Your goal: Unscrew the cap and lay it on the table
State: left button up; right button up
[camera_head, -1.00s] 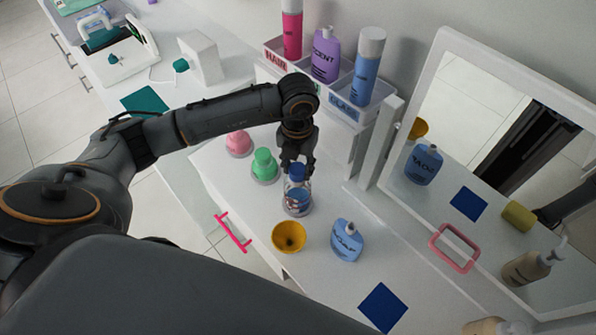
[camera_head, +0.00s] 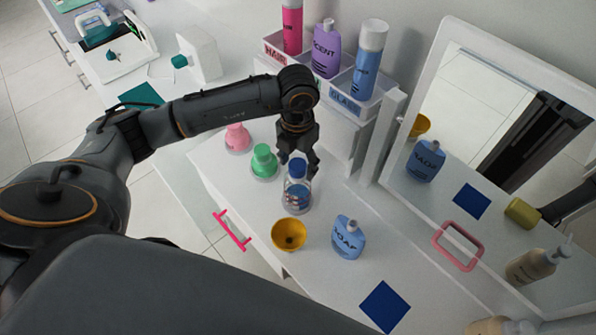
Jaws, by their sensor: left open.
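A clear bottle (camera_head: 296,197) with blue and reddish contents stands upright on the white tabletop (camera_head: 222,192). A dark blue cap (camera_head: 298,169) sits on its top; I cannot tell how tightly it is on. My left gripper (camera_head: 300,158) points down just above the cap, its fingers spread to either side. It is open and holds nothing. My right gripper is not in view.
Green (camera_head: 263,162) and pink (camera_head: 237,138) flasks stand left of the bottle. A yellow bowl (camera_head: 289,235) and blue soap bottle (camera_head: 348,238) stand in front. A blue square (camera_head: 385,306) lies at lower right. A mirror (camera_head: 447,70) and bottle rack (camera_head: 345,112) border the back.

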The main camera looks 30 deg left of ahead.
pick_arm(q)
jog(key=m+b, duration=0.2)
jog(key=m, duration=0.2)
jog(key=shift+f+b, duration=0.2)
jog(key=shift+b, duration=0.1)
jog(key=m+b, duration=0.2)
jog(key=m, duration=0.1)
jog(key=shift+m+b, duration=0.3)
jog(key=shift+m, duration=0.1)
jog(key=m+b, duration=0.4)
jog(key=m, duration=0.1)
jog(key=shift+r+m, duration=0.1)
jog(key=shift+m, duration=0.7)
jog(key=shift+r, duration=0.1)
jog(key=shift+b, duration=0.5)
